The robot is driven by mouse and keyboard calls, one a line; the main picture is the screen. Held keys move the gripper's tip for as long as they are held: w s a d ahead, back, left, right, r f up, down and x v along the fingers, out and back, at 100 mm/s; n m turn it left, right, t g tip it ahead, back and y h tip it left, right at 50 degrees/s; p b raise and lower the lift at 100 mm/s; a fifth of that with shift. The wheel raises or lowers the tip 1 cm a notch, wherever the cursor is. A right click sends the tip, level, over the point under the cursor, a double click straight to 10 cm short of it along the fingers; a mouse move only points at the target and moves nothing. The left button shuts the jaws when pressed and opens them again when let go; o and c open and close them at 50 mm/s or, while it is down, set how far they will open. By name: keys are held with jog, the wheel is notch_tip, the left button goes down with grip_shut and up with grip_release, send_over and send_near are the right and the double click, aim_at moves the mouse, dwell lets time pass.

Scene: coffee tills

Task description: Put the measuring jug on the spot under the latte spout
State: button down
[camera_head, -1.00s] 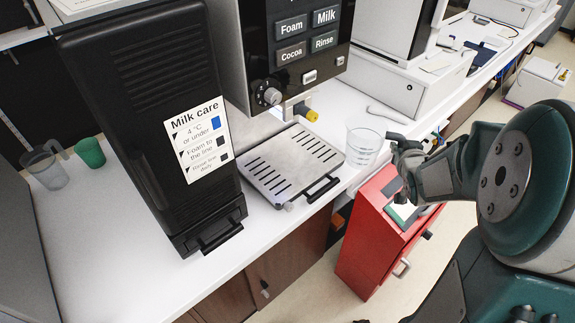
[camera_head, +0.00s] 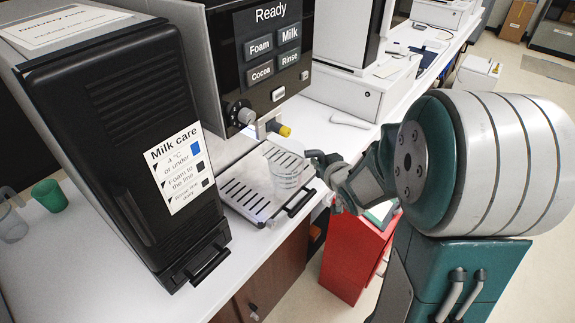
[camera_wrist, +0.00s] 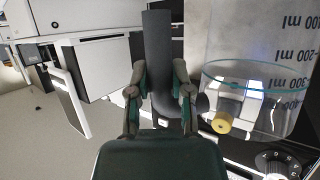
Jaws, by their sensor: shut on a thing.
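The clear measuring jug (camera_head: 285,178) with dark level marks is upright over the right part of the slotted drip tray (camera_head: 233,199); I cannot tell whether it touches the tray. My gripper (camera_head: 322,163) is shut on its dark handle, to the right of the jug. In the wrist view the handle (camera_wrist: 158,55) stands between my fingers (camera_wrist: 160,92), and the jug (camera_wrist: 255,85) fills the right side. The yellow-tipped spout (camera_head: 284,130) is just above and behind the jug; it shows through the jug in the wrist view. No button readable here says latte.
The drinks machine (camera_head: 270,50) shows "Ready" and Foam, Milk, Cocoa and Rinse buttons. A black milk unit (camera_head: 120,120) stands close to the tray's left. Another clear jug (camera_head: 12,224) and a green cup (camera_head: 49,196) are far left. A red cabinet (camera_head: 350,250) stands below the counter's front.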

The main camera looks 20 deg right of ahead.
aim_at(290, 153)
jog(key=w+a, duration=0.3)
jog(key=w, duration=0.2)
jog(key=w+a, duration=0.2)
jog(key=w, duration=0.1)
jog(key=shift+a, duration=0.3)
notch_tip(290, 153, down, 2)
jog(key=shift+w+f, duration=0.1)
jog(key=shift+f, duration=0.15)
jog(key=f, duration=0.4)
jog(key=shift+a, duration=0.25)
jog(key=shift+w+f, duration=0.15)
jog(key=shift+f, duration=0.1)
jog(key=shift+f, duration=0.1)
jog(key=c, duration=0.5)
grip_release()
jog(key=shift+c, duration=0.2)
